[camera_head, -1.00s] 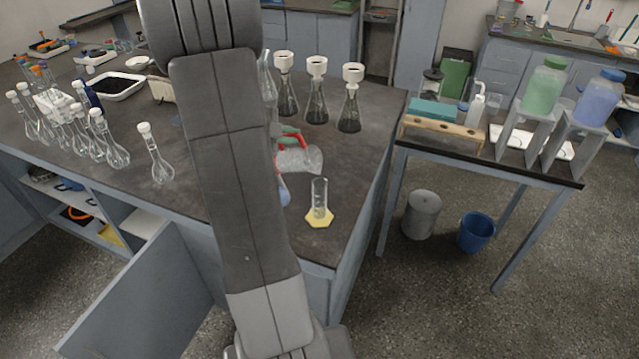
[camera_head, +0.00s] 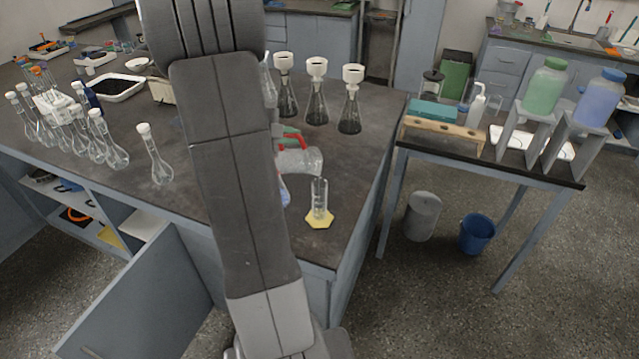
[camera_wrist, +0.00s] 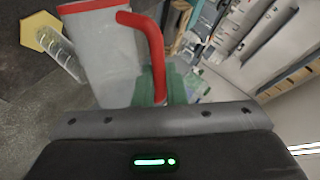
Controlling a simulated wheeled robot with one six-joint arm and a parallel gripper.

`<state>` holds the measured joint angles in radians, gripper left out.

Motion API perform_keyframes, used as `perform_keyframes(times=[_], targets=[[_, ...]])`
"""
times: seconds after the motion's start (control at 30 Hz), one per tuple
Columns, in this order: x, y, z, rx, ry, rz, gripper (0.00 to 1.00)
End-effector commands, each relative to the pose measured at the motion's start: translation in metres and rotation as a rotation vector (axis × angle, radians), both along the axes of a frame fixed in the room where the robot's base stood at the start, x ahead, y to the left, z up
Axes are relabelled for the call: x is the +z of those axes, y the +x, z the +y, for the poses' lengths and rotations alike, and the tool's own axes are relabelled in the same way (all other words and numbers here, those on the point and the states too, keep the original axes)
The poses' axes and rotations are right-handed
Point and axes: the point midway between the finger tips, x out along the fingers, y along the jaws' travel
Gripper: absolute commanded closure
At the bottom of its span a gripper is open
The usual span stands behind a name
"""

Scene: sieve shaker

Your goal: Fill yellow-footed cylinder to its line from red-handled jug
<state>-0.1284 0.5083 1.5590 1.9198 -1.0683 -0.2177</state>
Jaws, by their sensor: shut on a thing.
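The yellow-footed cylinder (camera_head: 319,202) stands upright on the dark bench near its front right corner. It is clear, and I cannot make out its line or any liquid in it. It also shows in the wrist view (camera_wrist: 58,48), at the upper left. The red-handled jug (camera_head: 304,160) is clear with a red rim, tilted to the right and behind the cylinder in the head view. In the wrist view the jug (camera_wrist: 105,60) fills the upper middle. My gripper (camera_wrist: 160,92), with green fingers, is shut on its red handle. My arm hides part of the jug in the head view.
Several flasks with white tops (camera_head: 317,95) stand behind the jug. Stoppered flasks (camera_head: 155,160) stand at the left. A side table with a wooden rack (camera_head: 444,134) and green and blue bottles is at the right. Bare bench surrounds the cylinder.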

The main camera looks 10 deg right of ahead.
Motion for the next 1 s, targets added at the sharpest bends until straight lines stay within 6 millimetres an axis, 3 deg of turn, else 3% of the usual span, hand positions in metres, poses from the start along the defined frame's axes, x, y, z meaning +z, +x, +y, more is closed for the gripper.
perform_keyframes(times=[0.9,1.0], targets=[[0.0002,-0.0005,-0.0006,0.000,0.006,-0.007,1.00],[0.0088,0.0034,0.0037,0.003,-0.027,0.032,1.00]])
